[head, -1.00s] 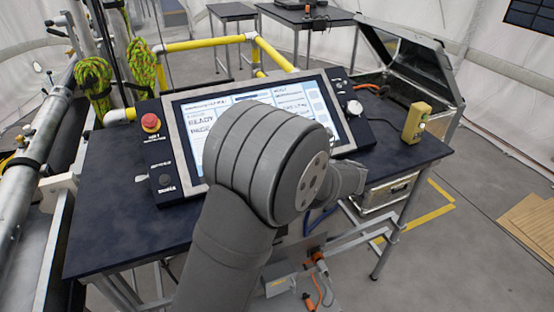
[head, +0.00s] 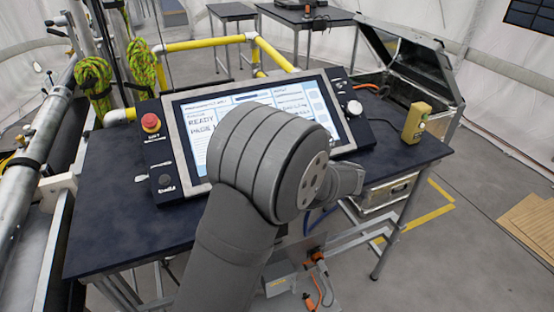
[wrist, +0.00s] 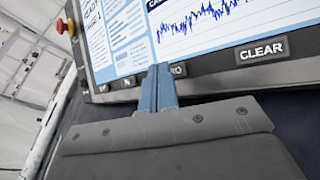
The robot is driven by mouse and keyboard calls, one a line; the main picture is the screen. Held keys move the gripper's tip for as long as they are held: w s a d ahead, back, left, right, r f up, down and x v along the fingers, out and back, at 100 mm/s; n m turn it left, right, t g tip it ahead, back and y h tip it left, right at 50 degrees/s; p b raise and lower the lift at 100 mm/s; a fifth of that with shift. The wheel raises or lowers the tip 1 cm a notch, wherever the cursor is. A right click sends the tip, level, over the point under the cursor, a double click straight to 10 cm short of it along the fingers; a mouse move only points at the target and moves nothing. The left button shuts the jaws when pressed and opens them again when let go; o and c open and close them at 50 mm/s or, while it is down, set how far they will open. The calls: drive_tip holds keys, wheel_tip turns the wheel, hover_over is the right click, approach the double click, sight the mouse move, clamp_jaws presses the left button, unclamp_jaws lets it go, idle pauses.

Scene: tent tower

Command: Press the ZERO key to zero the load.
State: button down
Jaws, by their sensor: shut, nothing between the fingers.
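A tilted touchscreen console (head: 187,160) stands on the dark table, its screen lit with "READY" text. My arm covers its lower middle in the head view, hiding the keys there and my gripper. In the wrist view a row of dark keys runs along the lower bezel (wrist: 210,84) under a blue graph. The ZERO key (wrist: 179,70) shows only its last letters, "RO"; my fingers cover the rest. My gripper (wrist: 158,72) is shut and empty, its blue fingertips in front of the key's left part. I cannot tell whether they touch it.
The CLEAR key (wrist: 262,51) lies right of the ZERO key, and other small keys lie left. A red emergency button (head: 151,122) is on the console's left panel. A yellow handheld device (head: 415,123) and an open metal case (head: 405,65) are at the right.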

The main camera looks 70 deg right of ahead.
drive_tip(key=shift+w+d+f, duration=0.1)
drive_tip(key=shift+f, duration=0.1)
idle(0.6)
drive_tip(key=shift+s+a+r, duration=0.3)
drive_tip(key=shift+s+r, duration=0.05)
drive_tip(key=shift+r, duration=0.3)
drive_tip(key=shift+s+a+r, duration=0.35)
drive_tip(key=shift+r, duration=0.35)
drive_tip(key=shift+s+a+r, duration=0.3)
drive_tip(key=shift+r, duration=0.35)
drive_tip(key=shift+s+a+r, duration=0.35)
drive_tip(key=shift+r, duration=0.35)
drive_tip(key=shift+f, duration=0.1)
drive_tip(key=r, duration=0.1)
drive_tip(key=s+a+r, duration=0.1)
drive_tip(key=r, duration=0.1)
drive_tip(key=shift+s+a+r, duration=0.1)
drive_tip(key=shift+s+a, duration=0.15)
drive_tip(key=shift+a, duration=0.05)
